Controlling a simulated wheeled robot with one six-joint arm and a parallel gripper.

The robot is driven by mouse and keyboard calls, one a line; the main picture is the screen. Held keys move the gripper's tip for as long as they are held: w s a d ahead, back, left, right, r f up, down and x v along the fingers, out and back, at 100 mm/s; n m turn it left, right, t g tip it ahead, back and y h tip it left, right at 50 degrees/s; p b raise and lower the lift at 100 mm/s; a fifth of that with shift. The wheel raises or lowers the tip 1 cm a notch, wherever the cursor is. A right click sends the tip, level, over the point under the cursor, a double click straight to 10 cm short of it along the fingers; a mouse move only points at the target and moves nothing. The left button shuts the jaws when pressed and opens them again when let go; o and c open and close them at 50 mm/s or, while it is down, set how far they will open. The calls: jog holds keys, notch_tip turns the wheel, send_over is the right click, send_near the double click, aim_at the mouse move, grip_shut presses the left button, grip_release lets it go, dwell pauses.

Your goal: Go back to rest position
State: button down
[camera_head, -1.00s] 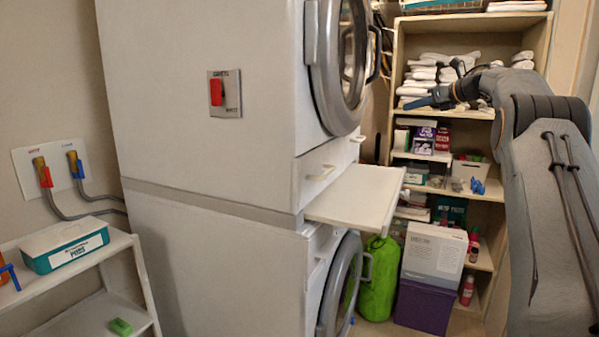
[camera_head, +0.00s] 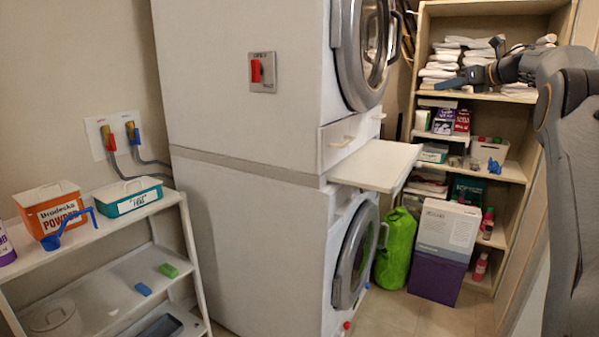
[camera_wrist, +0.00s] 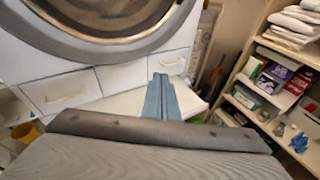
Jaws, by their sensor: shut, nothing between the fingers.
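My gripper (camera_head: 447,84) is at the right in the head view, at the end of my grey arm. It appears in front of the towel shelves, and its blue-grey fingers point left. In the wrist view my gripper (camera_wrist: 162,97) shows its two fingers pressed together with nothing between them. Beyond the fingers is the white pull-out shelf (camera_wrist: 120,104) between the stacked machines. It also shows in the head view (camera_head: 378,165).
Stacked white machines (camera_head: 240,80) fill the middle. A shelf unit (camera_head: 512,170) with folded towels (camera_head: 440,66) and boxes stands at the right. A green bag (camera_head: 395,247) and a carton (camera_head: 446,235) stand on the floor. A low white rack (camera_head: 120,225) is at the left.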

jog(key=w+a+m+t+h, duration=0.25)
jog(key=a+m, duration=0.55)
jog(key=m, duration=0.5)
jog(key=s+a+f+m+g+h, duration=0.2)
jog(key=s+a+f+m+h, duration=0.1)
jog(key=s+f+m, duration=0.65)
jog(key=s+a+f+m+g+h, duration=0.35)
jog(key=s+f+m, duration=0.45)
jog(key=f, duration=0.3)
jog(key=s+a+f+m+g, duration=0.3)
jog(key=s+f, duration=0.3)
jog(key=s, duration=0.7)
jog(key=s+a+f+m+g+y, duration=0.1)
jog(key=s+a+f+m+g, duration=0.2)
jog(key=s, duration=1.1)
jog(key=s+a+f+m+g, duration=0.3)
jog(key=s+a+f, duration=0.4)
jog(key=s, duration=0.7)
notch_tip(320, 180, down, 3)
jog(key=shift+s+a+r+m+g+y, duration=0.15)
jog(key=shift+s+m+g+y, duration=0.2)
jog(key=shift+m, duration=0.3)
